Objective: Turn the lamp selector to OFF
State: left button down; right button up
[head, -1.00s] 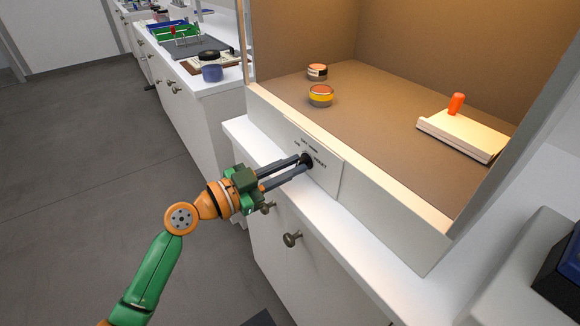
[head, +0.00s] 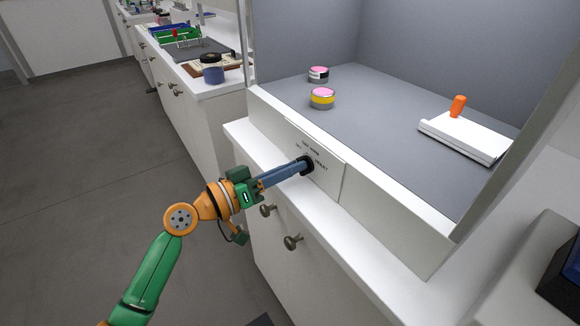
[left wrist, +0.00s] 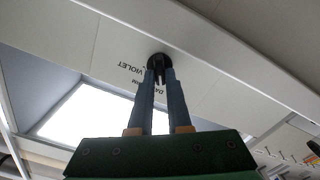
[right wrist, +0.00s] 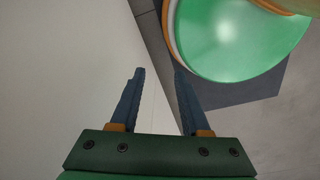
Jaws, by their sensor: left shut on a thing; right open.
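The lamp selector is a round black knob (head: 309,163) on a white label plate (head: 328,176) on the booth's front; it also shows in the left wrist view (left wrist: 159,60). Lettering around it includes VIOLET; the other labels are small or partly covered. My left gripper (head: 301,168) is shut on the knob, its two blue fingers on either side of its grip. The fingers hide the pointer, so I cannot tell its exact setting. The booth is lit cool white. My right gripper (right wrist: 158,75) is open and empty in the right wrist view.
Inside the booth stand two pink-topped jars (head: 322,98) and a white block or pad with an orange peg (head: 458,106). A white ledge (head: 345,238) and drawer knobs (head: 293,242) lie below the plate. A counter with a dark jar (head: 212,70) is at the back left.

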pick_arm(q)
jog(key=n, duration=0.2)
jog(key=n+p, duration=0.1)
jog(key=n, duration=0.2)
jog(key=shift+f+n, duration=0.2)
jog(key=shift+n, duration=0.1)
dwell(0.4)
jog(key=c, duration=0.9)
grip_release()
jog(key=shift+o, duration=0.2)
jog(key=b+v, duration=0.1)
jog(key=v, duration=0.6)
